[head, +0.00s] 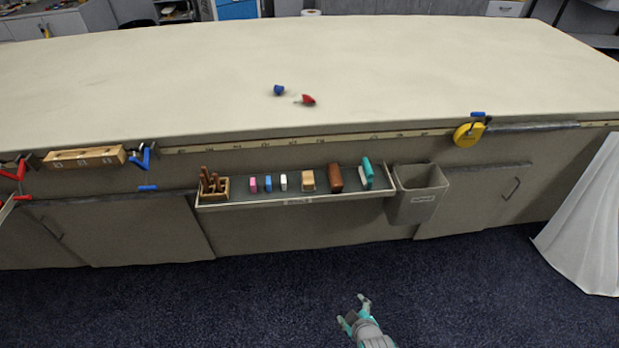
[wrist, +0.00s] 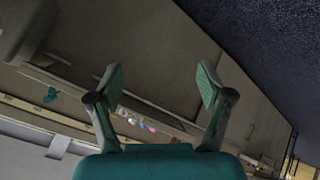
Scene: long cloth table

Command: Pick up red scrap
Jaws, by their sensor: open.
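A small red scrap (head: 308,99) lies on the pale cloth table top (head: 420,70), a little back from the front edge. A small blue piece (head: 279,90) lies just to its left and slightly farther back. My gripper (head: 356,304) is low in front of the table, over the dark floor, well apart from the red scrap. In the wrist view my gripper (wrist: 158,82) has its two fingers spread with nothing between them. The red scrap does not show clearly in the wrist view.
A shelf (head: 300,201) on the table's front holds several coloured blocks and a wooden holder (head: 213,188). A grey bin (head: 418,194) hangs to its right. A yellow tape measure (head: 468,134) and blue clamp (head: 146,160) sit along the front edge. Most of the table top is clear.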

